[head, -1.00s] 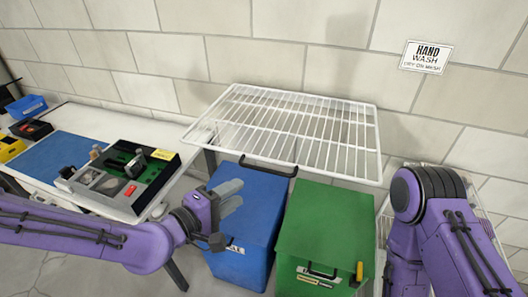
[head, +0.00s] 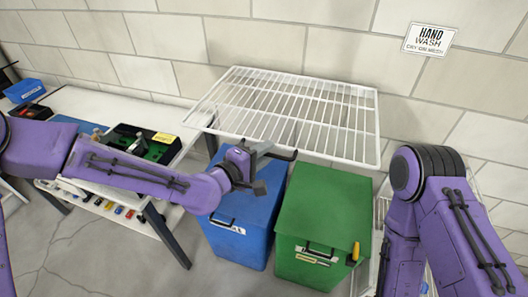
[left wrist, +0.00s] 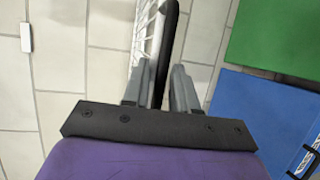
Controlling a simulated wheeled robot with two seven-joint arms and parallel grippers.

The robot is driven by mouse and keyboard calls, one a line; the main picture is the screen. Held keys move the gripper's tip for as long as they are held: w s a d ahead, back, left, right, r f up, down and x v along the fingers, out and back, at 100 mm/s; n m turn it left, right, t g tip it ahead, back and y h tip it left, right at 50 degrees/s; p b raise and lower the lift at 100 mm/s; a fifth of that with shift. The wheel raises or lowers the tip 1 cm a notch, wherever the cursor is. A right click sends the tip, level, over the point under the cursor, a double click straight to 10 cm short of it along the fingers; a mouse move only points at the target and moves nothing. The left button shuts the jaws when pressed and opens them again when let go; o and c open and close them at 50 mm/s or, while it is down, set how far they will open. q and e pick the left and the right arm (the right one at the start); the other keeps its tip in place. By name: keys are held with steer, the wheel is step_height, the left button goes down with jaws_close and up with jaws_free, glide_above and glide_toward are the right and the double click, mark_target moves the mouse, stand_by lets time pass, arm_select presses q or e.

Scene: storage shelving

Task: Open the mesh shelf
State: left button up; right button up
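My left gripper (head: 264,154) is at the left part of this handle. In the left wrist view, the two grey fingers of the left gripper (left wrist: 163,72) are apart, and the black handle (left wrist: 172,35) runs between them. White mesh (left wrist: 146,35) shows beside it. I cannot tell whether the fingers touch the handle. Only the upper part of my right arm shows; its gripper is out of view.
A blue bin (head: 239,228) and a green bin (head: 322,222) stand below the shelf. A white workbench (head: 92,103) with trays is at the left. A hand wash sign (head: 429,38) is on the wall. Another white wire rack is partly hidden behind my right arm.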

arm_select(q)
jaws_close()
step_height(320, 180, up, 8)
steer(key=p, duration=0.5)
steer(key=shift+w+d+r, duration=0.15)
steer(key=shift+w, duration=0.2)
steer(key=shift+o, duration=1.9)
jaws_free()
steer(key=b+v, duration=0.1)
steer(key=v, duration=0.9)
steer(key=shift+b, duration=0.4)
steer(key=shift+s, duration=0.15)
